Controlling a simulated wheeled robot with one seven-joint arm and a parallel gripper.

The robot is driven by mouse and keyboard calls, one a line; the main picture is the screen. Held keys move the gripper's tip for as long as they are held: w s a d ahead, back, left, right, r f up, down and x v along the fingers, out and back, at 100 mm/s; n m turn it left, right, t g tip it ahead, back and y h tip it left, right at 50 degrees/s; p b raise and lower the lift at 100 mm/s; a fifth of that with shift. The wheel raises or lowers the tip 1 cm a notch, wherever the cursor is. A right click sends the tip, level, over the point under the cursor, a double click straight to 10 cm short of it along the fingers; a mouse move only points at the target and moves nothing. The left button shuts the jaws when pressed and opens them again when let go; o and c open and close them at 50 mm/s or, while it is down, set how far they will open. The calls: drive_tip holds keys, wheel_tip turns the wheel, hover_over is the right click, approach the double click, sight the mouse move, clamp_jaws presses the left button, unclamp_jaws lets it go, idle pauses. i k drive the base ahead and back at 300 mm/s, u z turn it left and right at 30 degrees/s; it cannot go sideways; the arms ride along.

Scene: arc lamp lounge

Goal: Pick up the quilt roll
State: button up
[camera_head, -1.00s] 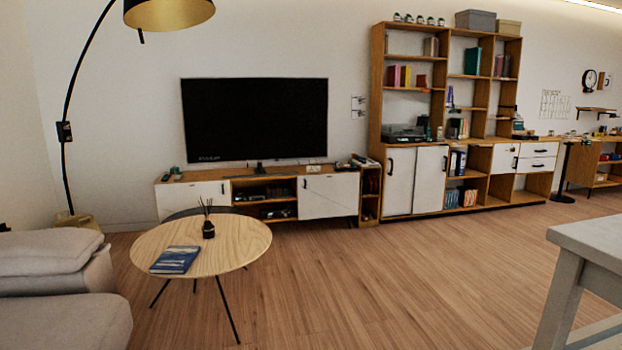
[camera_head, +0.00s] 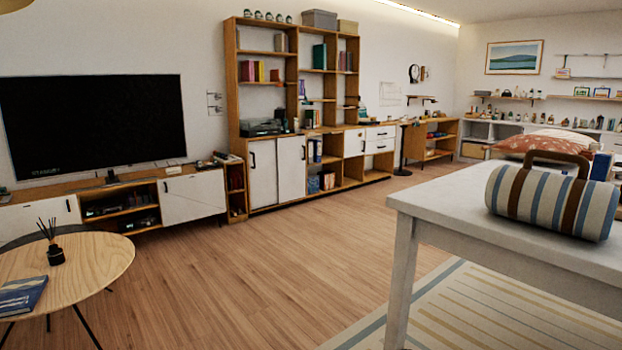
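The quilt roll (camera_head: 536,200) is a striped cylinder in cream, blue and brown with a brown carrying handle on top. It lies on its side on a white table (camera_head: 448,200) at the right of the head view, near the table's front part. My gripper is not in view, and nothing is seen touching the roll.
A patterned red cushion (camera_head: 543,144) and a blue upright item (camera_head: 601,166) show behind the roll. A round wooden table (camera_head: 90,262) stands at left. Open wood floor (camera_head: 270,270) lies between it and the white table, with a striped rug (camera_head: 480,318) below.

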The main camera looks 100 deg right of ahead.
sight(581, 207)
drive_tip(key=z, duration=1.65)
drive_tip(key=i, duration=0.25)
drive_tip(key=z, duration=3.45)
drive_tip(key=i, duration=0.85)
drive_tip(key=z, duration=0.1)
